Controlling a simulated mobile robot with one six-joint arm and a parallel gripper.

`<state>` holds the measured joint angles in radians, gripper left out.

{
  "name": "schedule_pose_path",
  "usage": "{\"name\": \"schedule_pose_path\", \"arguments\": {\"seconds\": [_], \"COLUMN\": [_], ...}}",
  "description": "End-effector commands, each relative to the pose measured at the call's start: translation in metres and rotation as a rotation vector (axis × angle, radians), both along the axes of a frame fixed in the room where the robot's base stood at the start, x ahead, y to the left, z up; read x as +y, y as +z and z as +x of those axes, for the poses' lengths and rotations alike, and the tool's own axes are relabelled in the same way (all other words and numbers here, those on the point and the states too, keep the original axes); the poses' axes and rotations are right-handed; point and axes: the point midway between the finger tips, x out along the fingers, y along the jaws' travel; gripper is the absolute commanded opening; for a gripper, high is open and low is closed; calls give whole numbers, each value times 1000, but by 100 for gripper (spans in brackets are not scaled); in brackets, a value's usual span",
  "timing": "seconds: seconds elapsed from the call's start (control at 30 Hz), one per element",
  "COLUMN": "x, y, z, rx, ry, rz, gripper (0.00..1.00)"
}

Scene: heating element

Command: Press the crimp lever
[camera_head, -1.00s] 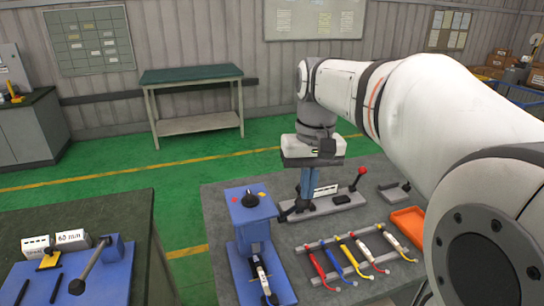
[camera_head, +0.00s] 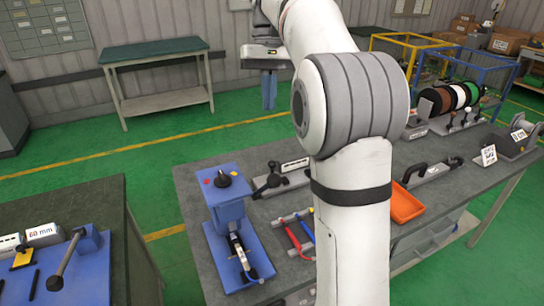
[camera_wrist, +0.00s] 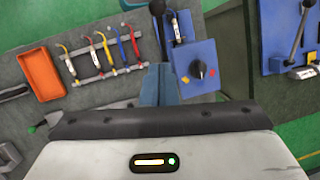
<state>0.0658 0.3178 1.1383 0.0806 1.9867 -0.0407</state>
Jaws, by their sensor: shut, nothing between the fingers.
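No label in these frames marks the crimp lever, so I cannot tell which lever it is. A grey plate with a black lever (camera_head: 268,179) sits at the bench's back; my arm hides its right part. A blue machine (camera_head: 229,207) with a black knob (camera_head: 224,180) stands at the front left of the bench; it also shows in the wrist view (camera_wrist: 187,56). A lever on a blue board (camera_head: 65,262) is on the left table. My gripper (camera_head: 268,106) is shut and empty, raised beyond the bench's back edge. Its blue fingers show in the wrist view (camera_wrist: 159,82).
An orange tray (camera_head: 405,204) and coloured rods (camera_head: 294,239) lie on the grey bench (camera_head: 190,190). A grey device with a black handle (camera_head: 425,170) and wire spools (camera_head: 459,95) stand to the right. Green floor separates the bench from the left table (camera_head: 75,205).

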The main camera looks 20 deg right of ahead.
Motion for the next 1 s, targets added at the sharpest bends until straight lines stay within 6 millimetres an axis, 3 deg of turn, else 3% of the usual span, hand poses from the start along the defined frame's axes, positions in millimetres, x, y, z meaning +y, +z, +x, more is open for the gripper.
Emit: {"name": "schedule_pose_path", "arguments": {"seconds": [0.27, 0.8, 1.0], "x": [1, 9, 10], "y": [-8, -99, -108], "z": [-3, -32, -55], "rx": [0, 2, -1], "ry": [0, -1, -2], "rz": [0, 0, -1], "gripper": [0, 0, 0]}}
